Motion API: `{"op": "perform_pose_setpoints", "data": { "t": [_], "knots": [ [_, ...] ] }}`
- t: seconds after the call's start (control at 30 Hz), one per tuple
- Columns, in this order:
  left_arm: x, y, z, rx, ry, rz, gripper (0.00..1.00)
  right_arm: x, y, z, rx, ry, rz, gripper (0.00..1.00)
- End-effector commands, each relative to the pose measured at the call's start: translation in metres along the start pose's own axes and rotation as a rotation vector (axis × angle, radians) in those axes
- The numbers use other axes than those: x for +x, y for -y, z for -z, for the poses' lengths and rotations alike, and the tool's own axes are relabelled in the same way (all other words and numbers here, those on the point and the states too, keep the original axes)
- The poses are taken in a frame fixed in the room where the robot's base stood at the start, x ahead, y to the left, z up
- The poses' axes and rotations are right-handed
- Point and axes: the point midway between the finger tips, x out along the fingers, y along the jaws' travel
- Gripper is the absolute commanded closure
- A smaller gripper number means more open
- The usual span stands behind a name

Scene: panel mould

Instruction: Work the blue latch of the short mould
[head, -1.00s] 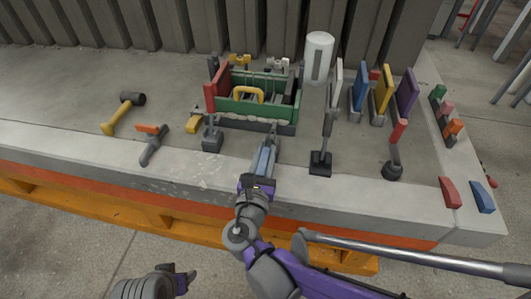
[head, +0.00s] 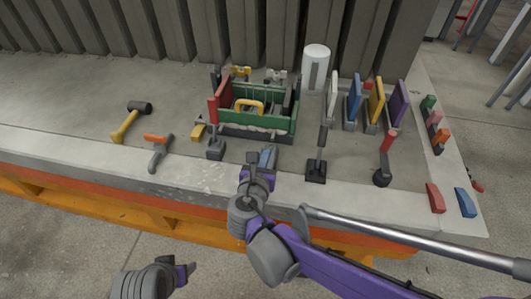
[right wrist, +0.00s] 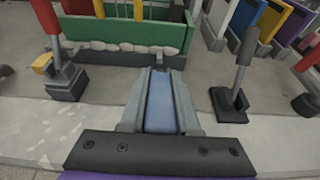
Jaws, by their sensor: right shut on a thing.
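The short mould looks to be the box with a green front panel (head: 255,118) and a red side panel. A pale lumpy strip (right wrist: 120,46) runs along the green panel's lower edge. My right gripper (head: 267,157) is in front of the mould. In the right wrist view its grey fingers are shut on a long blue piece (right wrist: 161,105), which looks like the blue latch's handle lying low towards me. The latch's base is mostly hidden by the fingers. My left gripper (head: 187,272) is low at the left, away from the slab; its jaw opening is unclear.
A latch with a dark grey base (head: 216,149) stands left, and a dark-handled latch (head: 317,170) right. A red-handled one (head: 383,178) is farther right. A hammer (head: 130,120) and an orange-handled tool (head: 158,150) lie left. Coloured panels and a white cylinder (head: 315,68) stand behind.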

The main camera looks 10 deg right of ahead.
Motion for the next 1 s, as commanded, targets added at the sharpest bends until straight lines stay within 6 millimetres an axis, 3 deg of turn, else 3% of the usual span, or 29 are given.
{"op": "perform_pose_setpoints", "data": {
  "t": [0.03,0.33,1.0],
  "knots": [
    [-0.01,0.0,0.005,0.0,-0.004,0.0,0.4,0.0,0.0,-0.009,0.001,-0.033,0.001,1.0],
    [-0.029,0.0,0.016,0.0,-0.01,0.0,0.4,0.007,0.0,-0.019,0.0,-0.215,0.001,1.0],
    [-0.035,0.0,0.02,0.0,-0.013,0.0,0.4,0.011,0.0,-0.021,-0.004,-0.301,0.0,1.0]
  ]
}}
